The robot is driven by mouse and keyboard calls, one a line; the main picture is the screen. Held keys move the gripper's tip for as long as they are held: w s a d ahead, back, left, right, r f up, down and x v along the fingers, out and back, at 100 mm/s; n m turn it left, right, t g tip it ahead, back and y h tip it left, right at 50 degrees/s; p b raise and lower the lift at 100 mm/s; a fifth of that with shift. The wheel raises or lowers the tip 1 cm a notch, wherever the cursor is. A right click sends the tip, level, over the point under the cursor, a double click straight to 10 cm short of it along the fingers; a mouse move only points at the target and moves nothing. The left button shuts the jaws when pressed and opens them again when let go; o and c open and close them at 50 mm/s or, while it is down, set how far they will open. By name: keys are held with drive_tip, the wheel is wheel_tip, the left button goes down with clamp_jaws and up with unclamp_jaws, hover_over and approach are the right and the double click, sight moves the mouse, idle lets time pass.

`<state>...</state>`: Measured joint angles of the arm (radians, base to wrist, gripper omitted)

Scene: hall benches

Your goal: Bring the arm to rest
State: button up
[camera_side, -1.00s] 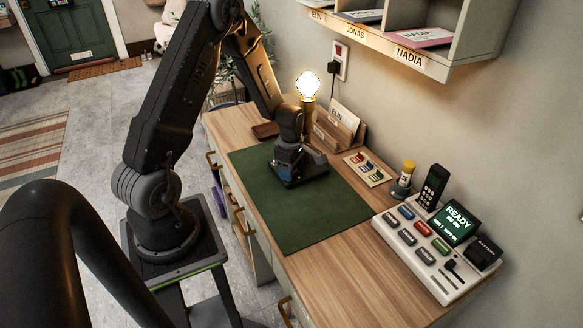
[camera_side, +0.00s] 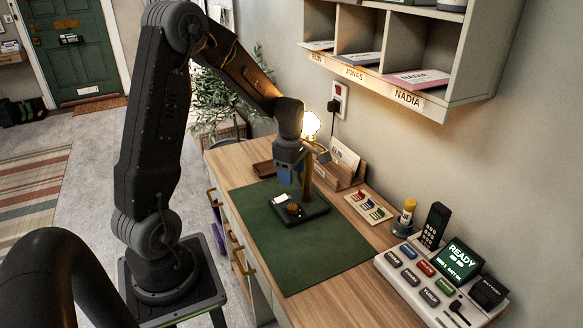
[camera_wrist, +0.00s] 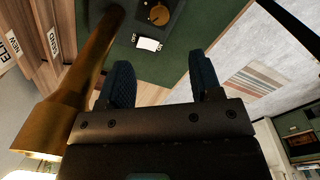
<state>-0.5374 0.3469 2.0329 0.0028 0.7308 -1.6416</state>
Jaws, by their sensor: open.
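My gripper (camera_side: 289,176) hangs above the black base of the desk lamp, close beside its brass post, pointing down. In the wrist view my gripper's two blue fingertips (camera_wrist: 163,80) stand apart with nothing between them. The lamp (camera_side: 307,180) has a lit bulb at its top and stands upright on the green mat (camera_side: 320,255). Its base carries a round brass knob (camera_side: 293,209) and a small white piece (camera_side: 279,199); the knob (camera_wrist: 158,13) and the white piece (camera_wrist: 148,44) also show in the wrist view.
A wooden letter holder (camera_side: 340,175) stands behind the lamp. A card with coloured pieces (camera_side: 369,207), a phone (camera_side: 434,226) and a button console (camera_side: 425,285) sit to the right. Labelled shelves (camera_side: 400,60) hang above. The front of the mat is clear.

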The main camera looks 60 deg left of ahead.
drive_tip(key=shift+r, duration=0.7)
drive_tip(key=s+d+r+m+t, duration=0.2)
drive_tip(key=s+d+r+m, duration=0.3)
drive_tip(key=d+r+m, duration=0.65)
drive_tip(key=s+d+r+m+t, duration=0.3)
drive_tip(key=s+d+m, duration=0.5)
drive_tip(key=m, duration=0.5)
drive_tip(key=shift+s+d+r, duration=0.3)
drive_tip(key=shift+s+d, duration=0.1)
drive_tip(key=shift+s, duration=0.6)
